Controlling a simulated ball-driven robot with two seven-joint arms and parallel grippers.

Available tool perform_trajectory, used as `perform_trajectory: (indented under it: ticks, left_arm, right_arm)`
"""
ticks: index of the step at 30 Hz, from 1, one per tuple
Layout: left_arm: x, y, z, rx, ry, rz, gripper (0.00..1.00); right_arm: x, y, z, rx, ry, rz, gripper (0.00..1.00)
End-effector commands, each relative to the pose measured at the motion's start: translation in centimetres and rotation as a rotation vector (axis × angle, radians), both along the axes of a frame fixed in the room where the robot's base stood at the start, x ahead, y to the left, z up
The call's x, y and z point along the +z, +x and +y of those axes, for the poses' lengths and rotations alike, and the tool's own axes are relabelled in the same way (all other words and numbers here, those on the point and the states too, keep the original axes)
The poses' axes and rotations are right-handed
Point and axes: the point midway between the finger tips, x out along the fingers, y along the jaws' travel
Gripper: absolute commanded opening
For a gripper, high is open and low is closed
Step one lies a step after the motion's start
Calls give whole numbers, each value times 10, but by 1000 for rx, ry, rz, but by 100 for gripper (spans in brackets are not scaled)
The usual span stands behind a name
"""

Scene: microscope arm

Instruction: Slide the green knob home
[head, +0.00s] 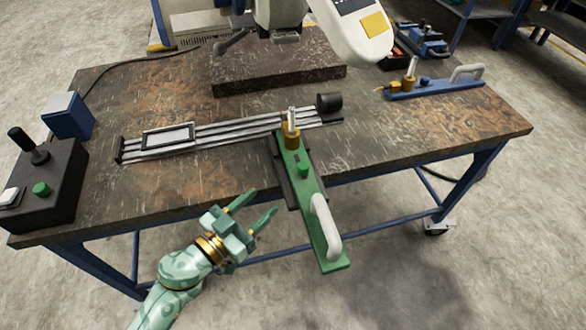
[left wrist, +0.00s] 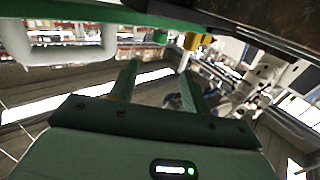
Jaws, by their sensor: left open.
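The green knob (head: 303,169) stands on a long green plate (head: 326,252) that reaches from the rail on the table out past the table's front edge. A white handle (head: 325,228) is on the plate's near end, and a brass fitting (head: 291,135) with a metal pin is at its far end. My left gripper (head: 260,207) is open and empty, left of the plate and apart from it, in front of the table edge. In the left wrist view its two fingers (left wrist: 155,88) are spread, with the green plate (left wrist: 180,20) and white handle (left wrist: 70,45) beyond them.
A slotted metal rail (head: 225,132) lies across the table. A black control box (head: 45,200) with a green button and joystick sits at the left. A blue plate (head: 440,88) with another handle lies at the right. A dark slab (head: 275,65) is at the back.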

Motion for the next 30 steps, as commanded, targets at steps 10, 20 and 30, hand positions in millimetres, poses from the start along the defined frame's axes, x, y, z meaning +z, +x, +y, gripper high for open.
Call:
perform_trajectory:
  ticks: [10,20,30]
  left_arm:
    - [-2,68,-54,-1,-3,-1,48]
    - [-2,110,-88,-2,-3,2,48]
    - [0,115,-92,-2,-2,2,48]
  right_arm:
    - [-14,-4,0,0,0,10,51]
    - [-26,-9,0,0,0,22,51]
    - [-27,-9,0,0,0,22,51]
